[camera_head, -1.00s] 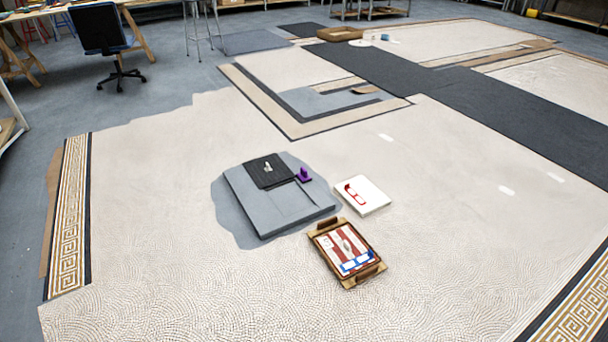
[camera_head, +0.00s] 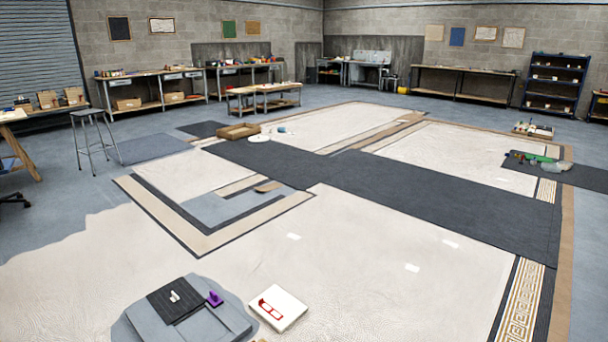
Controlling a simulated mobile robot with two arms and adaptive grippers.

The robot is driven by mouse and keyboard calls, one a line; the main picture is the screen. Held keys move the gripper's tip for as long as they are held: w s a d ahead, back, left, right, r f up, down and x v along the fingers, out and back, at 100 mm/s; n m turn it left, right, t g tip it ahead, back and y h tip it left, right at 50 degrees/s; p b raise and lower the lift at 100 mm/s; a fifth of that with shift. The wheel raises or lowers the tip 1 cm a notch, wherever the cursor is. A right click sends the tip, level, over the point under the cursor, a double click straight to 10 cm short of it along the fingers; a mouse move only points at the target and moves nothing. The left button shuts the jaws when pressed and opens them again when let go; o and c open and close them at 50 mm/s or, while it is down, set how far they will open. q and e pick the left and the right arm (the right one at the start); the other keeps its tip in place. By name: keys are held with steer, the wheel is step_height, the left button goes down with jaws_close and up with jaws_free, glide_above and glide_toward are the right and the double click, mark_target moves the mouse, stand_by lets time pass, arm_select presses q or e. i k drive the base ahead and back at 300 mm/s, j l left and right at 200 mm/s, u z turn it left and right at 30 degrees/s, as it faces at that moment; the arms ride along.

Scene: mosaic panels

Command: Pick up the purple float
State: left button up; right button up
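The purple float (camera_head: 215,299) is a small purple piece with an upright handle. It rests on the grey slab (camera_head: 228,319) at the bottom of the view, just right of a black mat (camera_head: 175,299). A small pale object (camera_head: 174,296) lies on the mat. Neither of my grippers shows in the view.
A white box (camera_head: 278,308) with a red item on it lies right of the slab. A stool (camera_head: 93,140) stands at the left. Benches (camera_head: 264,97) line the back wall. A cardboard tray (camera_head: 239,131) sits mid-floor. The pale floor around the slab is largely clear.

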mark_target(214, 299)
steer(key=i+l+z, duration=0.4)
steer(key=i, duration=0.15)
steer(key=i+z, duration=0.4)
steer(key=i, duration=0.2)
steer(key=i+z, duration=0.4)
steer(key=i, duration=0.2)
steer(key=i+u, duration=0.3)
steer(key=i, duration=0.3)
steer(key=i+u, duration=0.3)
steer(key=i, duration=0.35)
steer(key=i+l+u, duration=0.35)
steer(key=i, duration=0.25)
steer(key=i+j+u, duration=0.25)
steer(key=i+u, duration=0.2)
steer(key=i, duration=0.25)
steer(key=i+u, duration=0.5)
steer(key=i, duration=0.25)
steer(key=i+l+u, duration=0.3)
steer(key=i+u, duration=0.15)
steer(key=i, duration=0.25)
steer(key=i+j+u, duration=0.15)
steer(key=i+u, duration=0.6)
steer(key=i+l+u, duration=0.15)
steer(key=i+u, duration=0.25)
steer(key=i, duration=0.15)
steer(key=i+l+u, duration=0.35)
steer(key=i+j, duration=0.1)
